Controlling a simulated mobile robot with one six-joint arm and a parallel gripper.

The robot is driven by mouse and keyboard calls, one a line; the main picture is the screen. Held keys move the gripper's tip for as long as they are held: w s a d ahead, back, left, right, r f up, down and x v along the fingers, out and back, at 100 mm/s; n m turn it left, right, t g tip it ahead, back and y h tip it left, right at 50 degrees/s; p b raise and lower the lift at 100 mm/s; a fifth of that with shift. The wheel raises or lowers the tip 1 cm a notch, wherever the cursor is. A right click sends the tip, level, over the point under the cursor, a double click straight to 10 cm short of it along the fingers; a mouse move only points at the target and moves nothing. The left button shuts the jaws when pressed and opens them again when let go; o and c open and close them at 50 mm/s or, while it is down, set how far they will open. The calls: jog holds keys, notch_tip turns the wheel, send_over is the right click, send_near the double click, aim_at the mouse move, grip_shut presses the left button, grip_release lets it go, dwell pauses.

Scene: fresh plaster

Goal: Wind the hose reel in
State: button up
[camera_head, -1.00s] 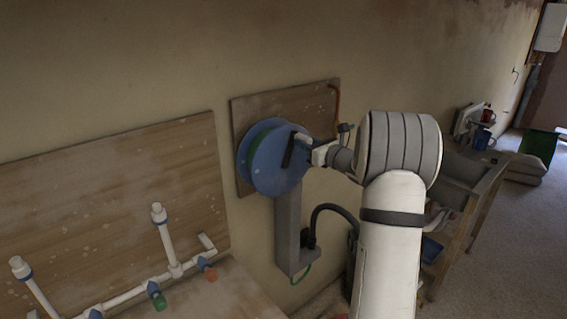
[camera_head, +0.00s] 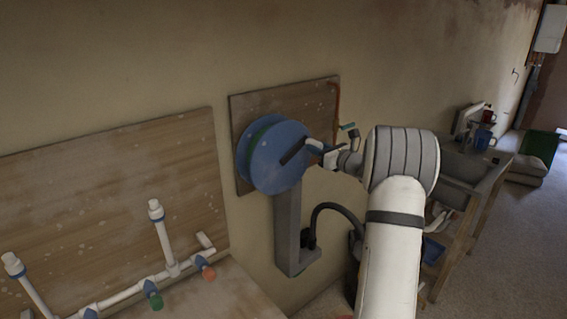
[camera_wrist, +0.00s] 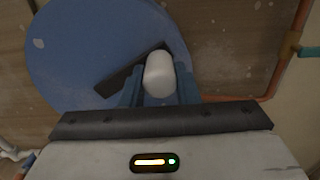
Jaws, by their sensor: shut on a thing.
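The hose reel (camera_head: 268,165) is a blue drum on a wooden board, with green hose (camera_head: 258,132) between its discs. A dark crank bar (camera_head: 292,152) lies slanted across its front face, rising to the right. In the wrist view the crank bar (camera_wrist: 122,74) ends at a white rounded handle (camera_wrist: 159,75). My gripper (camera_head: 318,148) is at the right edge of the reel. Its blue fingers (camera_wrist: 159,88) are shut on the handle, one on each side. My gripper hides part of the handle in the head view.
A grey post with a bracket (camera_head: 287,235) stands below the reel, with a black hose (camera_head: 335,208) beside it. A copper pipe with a teal valve (camera_head: 349,127) is at right. White pipes (camera_head: 130,292) are lower left. A wooden bench (camera_head: 470,205) stands right.

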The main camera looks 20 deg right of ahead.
jog(key=shift+a, duration=0.1)
jog(key=f+b, duration=0.2)
jog(key=d+f+b, duration=0.1)
jog(key=f+b, duration=0.1)
jog(key=shift+w+f, duration=0.2)
jog(key=shift+f, duration=0.15)
jog(key=f+b, duration=0.2)
jog(key=a+f+b, duration=0.1)
jog(key=f+b, duration=0.1)
jog(key=shift+s+a+f+b, duration=0.15)
jog(key=shift+s+f+b, duration=0.05)
jog(key=shift+b, duration=0.15)
